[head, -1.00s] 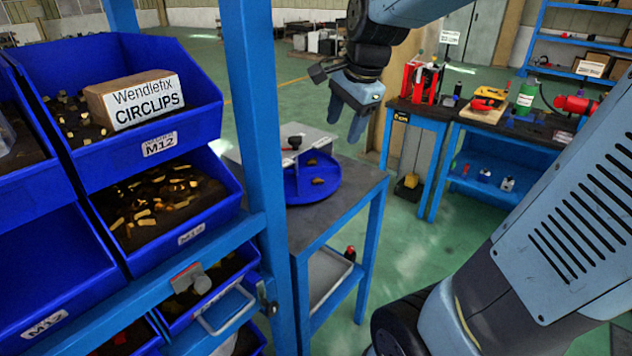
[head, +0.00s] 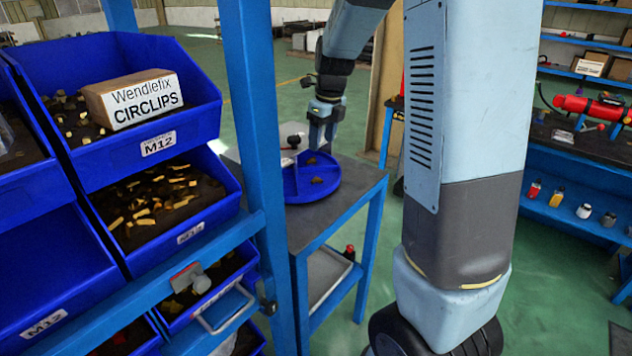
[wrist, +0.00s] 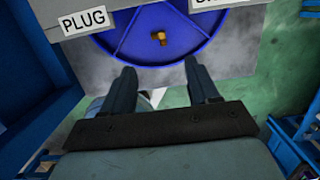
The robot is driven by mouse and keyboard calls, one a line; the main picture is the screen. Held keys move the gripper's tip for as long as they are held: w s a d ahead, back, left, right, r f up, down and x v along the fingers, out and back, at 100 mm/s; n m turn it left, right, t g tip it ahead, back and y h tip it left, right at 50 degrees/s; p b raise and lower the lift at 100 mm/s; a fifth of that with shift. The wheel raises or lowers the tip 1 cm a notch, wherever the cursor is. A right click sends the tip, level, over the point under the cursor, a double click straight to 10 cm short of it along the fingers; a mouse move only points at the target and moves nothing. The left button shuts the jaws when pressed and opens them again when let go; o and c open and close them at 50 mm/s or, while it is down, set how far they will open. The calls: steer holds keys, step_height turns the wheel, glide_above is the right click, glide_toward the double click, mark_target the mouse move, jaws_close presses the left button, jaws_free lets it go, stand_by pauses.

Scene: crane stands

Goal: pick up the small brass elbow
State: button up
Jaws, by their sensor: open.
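A small brass elbow (wrist: 159,38) lies in a round blue divided tray (wrist: 118,40) in the wrist view. In the head view a small brownish piece (head: 316,181) shows in the same blue tray (head: 297,190), on the dark-topped trolley. My gripper (head: 318,142) hangs above the tray's far right side in the head view, pointing down. In the wrist view my gripper (wrist: 158,72) has its two fingers apart with nothing between them. The elbow is ahead of the fingertips, apart from them.
A label reading PLUG (wrist: 83,22) stands at the tray's left in the wrist view. A blue rack post (head: 252,120) and bins with brass fittings (head: 150,205) stand left of the trolley (head: 350,190).

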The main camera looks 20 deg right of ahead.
glide_above(317, 179)
steer(key=f, duration=0.7)
steer(key=shift+s+d, duration=0.25)
steer(key=shift+w+a+f, duration=0.1)
steer(key=shift+a+f, duration=0.05)
steer(key=shift+f, duration=1.2)
steer(key=shift+a+f, duration=0.1)
steer(key=shift+f, duration=1.25)
steer(key=shift+c, duration=0.2)
jaws_close()
